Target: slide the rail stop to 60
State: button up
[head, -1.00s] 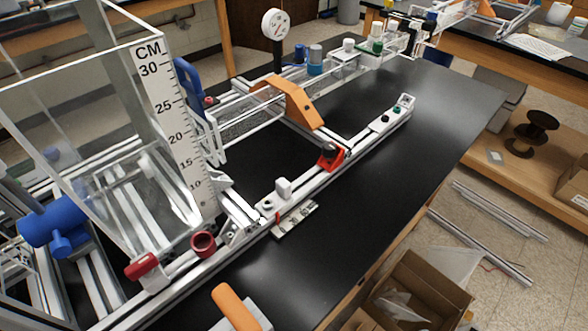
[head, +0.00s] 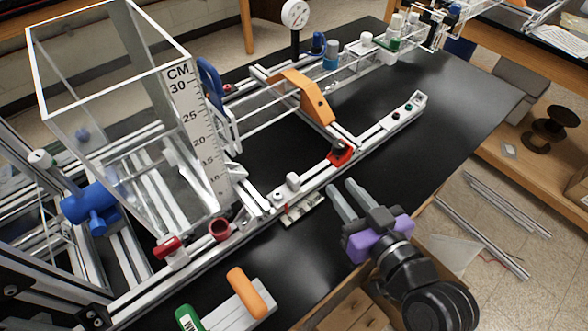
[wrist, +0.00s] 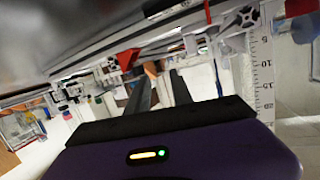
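A red and black block (head: 341,153) sits on the white front rail (head: 318,178); it looks like the rail stop. A red part with a black knob in the wrist view (wrist: 128,58) looks like the same block. A white block (head: 292,181) sits on the rail farther left, above a small marked plate (head: 303,211). No reading for 60 is legible. My gripper (head: 344,186) is open and empty, its two dark fingers apart, in front of the rail and a little right of the plate. The fingers also show in the wrist view (wrist: 160,92), apart from the red part.
A clear tank (head: 110,120) with a CM scale (head: 196,125) stands at left. An orange bracket (head: 303,97) spans the frame behind the red block. An orange-handled tool (head: 247,293) lies at the front. The black table (head: 440,120) is clear at right.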

aim_at(298, 182)
jog(key=a+n+g+y, duration=0.1)
jog(key=a, duration=0.1)
jog(key=a+n+g+y, duration=0.1)
jog(key=a+n+g, duration=0.1)
jog(key=a+n, duration=0.1)
jog(key=shift+w+a+f+y+p, duration=0.25)
jog(key=shift+w+a+y+p, duration=0.05)
jog(key=shift+w+y, duration=0.1)
jog(key=p+x, duration=0.1)
jog(key=x, duration=0.6)
jog(key=shift+f, duration=0.2)
grip_shut()
dwell(0.7)
